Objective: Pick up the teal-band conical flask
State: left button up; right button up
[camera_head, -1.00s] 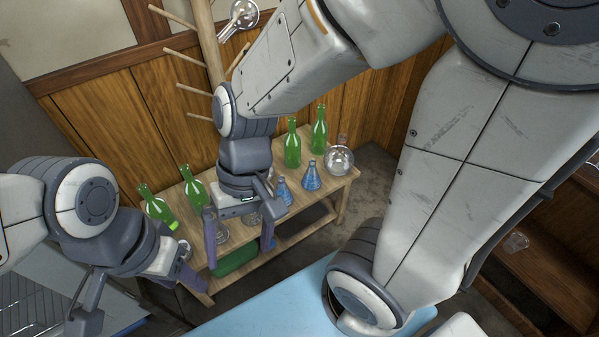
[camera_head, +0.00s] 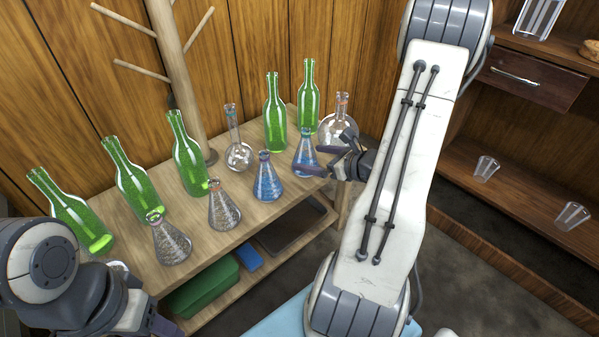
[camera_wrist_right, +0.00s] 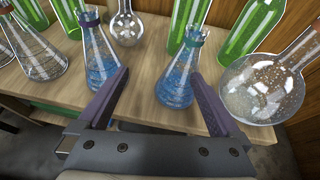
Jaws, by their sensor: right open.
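Two conical flasks with blue liquid stand upright on the wooden bench. The right one (camera_head: 304,158) is beside my right gripper (camera_head: 311,160), and the left one (camera_head: 267,182) is a little further left. In the right wrist view, the right blue flask (camera_wrist_right: 178,82) stands between the open fingers of my right gripper (camera_wrist_right: 159,75), nearer the right finger. The left blue flask (camera_wrist_right: 101,58) is beyond the left finger. My left gripper (camera_head: 155,325) is at the bottom left edge, mostly cut off.
Two clear conical flasks (camera_head: 223,210) stand further left on the bench (camera_head: 192,207). Several green bottles (camera_head: 188,152) and two round flasks (camera_head: 338,128) stand behind; one round flask is close to my right gripper. A coat stand (camera_head: 172,60) rises behind the bench.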

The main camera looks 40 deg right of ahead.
aim_at(311, 156)
jog(key=d+f, duration=0.1)
jog(key=d+f+m+h, duration=0.1)
jog(key=shift+d+b, duration=0.3)
jog(key=shift+d, duration=0.1)
jog(key=w, duration=0.1)
jog(key=w+f+b, duration=0.1)
jog(key=w, duration=0.1)
jog(key=shift+w+f+m+h, duration=0.2)
jog(key=shift+f+m+h, duration=0.05)
jog(key=shift+m+h, duration=0.05)
jog(key=shift+w+a+f+b, duration=0.15)
jog(key=shift+w+b, duration=0.2)
jog(key=shift+w, duration=0.25)
jog(key=x, duration=0.1)
jog(key=b+x, duration=0.1)
jog(key=x, duration=0.1)
jog(key=b+x, duration=0.1)
jog(key=shift+w+r, duration=0.2)
jog(key=shift+w, duration=0.45)
jog(key=c, duration=1.5)
pick_arm(q)
jog(key=f, duration=0.5)
jog(key=shift+w+f, duration=0.15)
jog(key=shift+w, duration=0.25)
pick_arm(e)
jog(key=shift+r, duration=0.15)
